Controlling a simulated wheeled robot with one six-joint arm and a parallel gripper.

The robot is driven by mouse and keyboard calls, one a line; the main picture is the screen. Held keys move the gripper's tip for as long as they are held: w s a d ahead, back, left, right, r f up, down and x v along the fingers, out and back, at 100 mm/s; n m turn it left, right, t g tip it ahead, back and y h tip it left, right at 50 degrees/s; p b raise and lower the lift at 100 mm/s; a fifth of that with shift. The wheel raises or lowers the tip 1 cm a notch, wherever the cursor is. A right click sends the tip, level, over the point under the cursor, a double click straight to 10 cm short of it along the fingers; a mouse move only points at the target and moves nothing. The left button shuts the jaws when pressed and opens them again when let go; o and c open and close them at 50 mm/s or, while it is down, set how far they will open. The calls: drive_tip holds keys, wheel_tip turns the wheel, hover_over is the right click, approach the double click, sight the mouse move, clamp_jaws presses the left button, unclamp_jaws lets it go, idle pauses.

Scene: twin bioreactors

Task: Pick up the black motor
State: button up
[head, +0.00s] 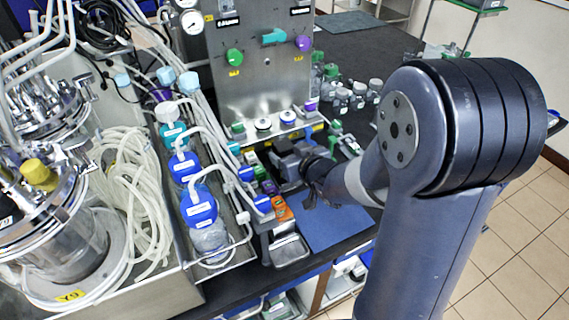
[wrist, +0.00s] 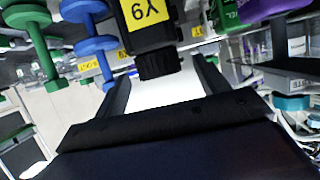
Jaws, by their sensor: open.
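The black motor (wrist: 150,25) is at the top middle of the wrist view. It is a black block with a yellow label and a narrower ribbed end pointing toward my gripper. My gripper (wrist: 162,72) is open, and the ribbed end shows between or just beyond its two fingertips. I cannot tell whether they touch it. In the head view my gripper (head: 314,190) is low over the bench, beside the front of the steel panel unit. The motor cannot be made out clearly there, in the clutter by my wrist.
Blue-capped bottles (head: 200,205) stand in a steel tray left of my gripper. A blue mat (head: 335,225) lies below it. The steel panel (head: 262,75) rises behind. Green (wrist: 48,65) and blue (wrist: 95,45) knobbed parts and a purple part (wrist: 262,45) flank the motor.

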sight(286, 147)
drive_tip(key=shift+r+x, duration=0.15)
drive_tip(key=shift+x, duration=0.9)
drive_tip(key=shift+r+x, duration=0.1)
drive_tip(key=shift+x, duration=0.95)
drive_tip(key=shift+w, duration=0.1)
drive_tip(key=shift+c, duration=0.5)
clamp_jaws()
drive_tip(key=shift+r, duration=0.15)
